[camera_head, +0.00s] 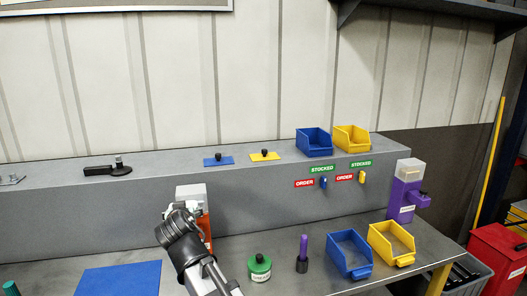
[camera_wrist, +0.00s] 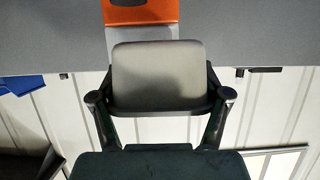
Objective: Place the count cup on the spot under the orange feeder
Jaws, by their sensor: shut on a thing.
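My gripper (camera_wrist: 160,92) has its two dark fingers on either side of a pale grey, rounded piece, which I take to be the count cup (camera_wrist: 160,72). The fingers are shut on it. The orange feeder (camera_head: 207,229) stands on the bench in the head view, with a pale grey top and an orange body. My arm hides part of its front and the spot under it. In the wrist view, the feeder's orange part (camera_wrist: 145,14) shows behind the cup, at the top. I cannot tell whether the cup touches the feeder or the bench. The cup is not distinguishable in the head view.
Blue (camera_head: 348,258) and yellow (camera_head: 391,247) bins and a purple feeder (camera_head: 401,205) are farther right. A blue mat (camera_head: 118,279) lies left. A grey ledge (camera_head: 60,180) runs behind.

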